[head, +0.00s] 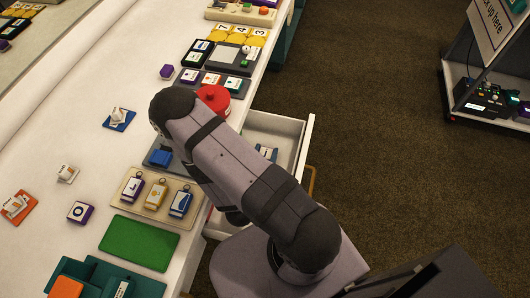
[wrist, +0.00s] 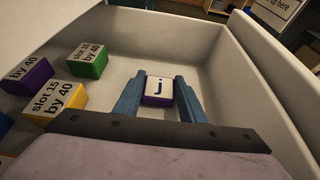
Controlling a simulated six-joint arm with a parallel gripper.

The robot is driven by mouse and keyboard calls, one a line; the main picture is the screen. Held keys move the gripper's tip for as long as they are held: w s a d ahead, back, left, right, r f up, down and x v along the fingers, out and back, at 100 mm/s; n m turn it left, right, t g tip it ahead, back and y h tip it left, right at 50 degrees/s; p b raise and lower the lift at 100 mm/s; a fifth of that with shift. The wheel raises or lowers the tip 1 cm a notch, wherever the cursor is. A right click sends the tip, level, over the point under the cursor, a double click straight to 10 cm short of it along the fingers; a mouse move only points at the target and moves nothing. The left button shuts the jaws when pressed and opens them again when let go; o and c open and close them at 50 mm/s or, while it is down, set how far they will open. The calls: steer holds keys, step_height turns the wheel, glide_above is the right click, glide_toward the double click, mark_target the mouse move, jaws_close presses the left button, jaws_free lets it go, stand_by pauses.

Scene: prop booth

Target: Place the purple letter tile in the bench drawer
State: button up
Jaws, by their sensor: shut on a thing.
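The purple letter tile (wrist: 158,91), with a white face marked "j", is between the two blue fingers of my gripper (wrist: 157,95) in the wrist view. My gripper is shut on it. The tile is inside the open bench drawer (wrist: 228,65), low over or on its pale floor; I cannot tell whether it touches. In the head view the white drawer (head: 308,140) stands open from the bench's right side.
In the wrist view, a green block (wrist: 88,62), a yellow block (wrist: 62,97) and a purple block (wrist: 28,73) sit left of my gripper. In the head view, a red object (head: 213,97) stands by my arm. The bench holds many tiles and trays, including a green mat (head: 139,243).

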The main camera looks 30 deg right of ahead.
mark_target(266, 149)
steer(key=o, duration=1)
steer(key=shift+o, duration=0.2)
steer(key=shift+r, duration=0.1)
steer(key=shift+s+a+r, duration=0.25)
steer(key=shift+s+a, duration=0.15)
steer(key=shift+a, duration=0.15)
steer(key=shift+v, duration=0.9)
step_height(266, 149, up, 5)
steer(key=p, duration=0.5)
steer(key=shift+d+r, duration=0.1)
steer(key=shift+d, duration=0.05)
steer(key=shift+r+p, duration=0.9)
steer(key=shift+p, duration=0.15)
steer(key=shift+d, duration=0.1)
